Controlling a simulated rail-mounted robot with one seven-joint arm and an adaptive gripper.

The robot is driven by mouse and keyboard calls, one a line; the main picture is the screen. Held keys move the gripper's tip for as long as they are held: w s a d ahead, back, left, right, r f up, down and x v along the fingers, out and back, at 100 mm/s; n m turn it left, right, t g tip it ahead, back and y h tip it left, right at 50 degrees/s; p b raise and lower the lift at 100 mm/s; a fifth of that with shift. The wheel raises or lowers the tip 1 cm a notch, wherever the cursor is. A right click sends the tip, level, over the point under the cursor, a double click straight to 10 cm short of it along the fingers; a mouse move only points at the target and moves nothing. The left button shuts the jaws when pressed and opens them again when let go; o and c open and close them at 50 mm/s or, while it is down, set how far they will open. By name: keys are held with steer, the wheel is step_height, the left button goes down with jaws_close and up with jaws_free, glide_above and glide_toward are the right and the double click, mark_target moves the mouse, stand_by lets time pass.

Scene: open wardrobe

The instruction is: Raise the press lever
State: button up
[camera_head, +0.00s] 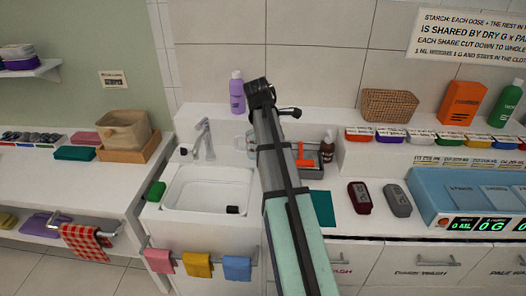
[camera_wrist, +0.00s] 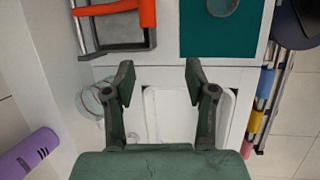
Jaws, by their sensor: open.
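The press shows at the top left of the wrist view as a dark frame (camera_wrist: 120,47) with thin metal bars. Its orange lever (camera_wrist: 110,8) runs across it and is cut by the picture's top edge. In the head view the orange lever (camera_head: 301,154) is beside my arm, over a grey tray-like base (camera_head: 314,171); my arm hides part of it. My gripper (camera_wrist: 159,80) is open with nothing between its fingers. In the wrist view it is below and right of the press, apart from it. My fingers are not clear in the head view.
A teal mat (camera_wrist: 205,45) lies right of the press in the wrist view. The white sink (camera_head: 208,190) is left of my arm. A purple bottle (camera_head: 237,92), a clear glass vessel (camera_wrist: 90,102) and a brown bottle (camera_head: 327,147) stand nearby. Towels (camera_head: 198,264) hang in front.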

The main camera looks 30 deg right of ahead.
steer(key=a+f, duration=0.3)
steer(key=a, duration=0.2)
steer(key=shift+w+a+y, duration=0.2)
steer(key=shift+w+y, duration=0.2)
steer(key=shift+w, duration=0.05)
steer(key=shift+c, duration=0.4)
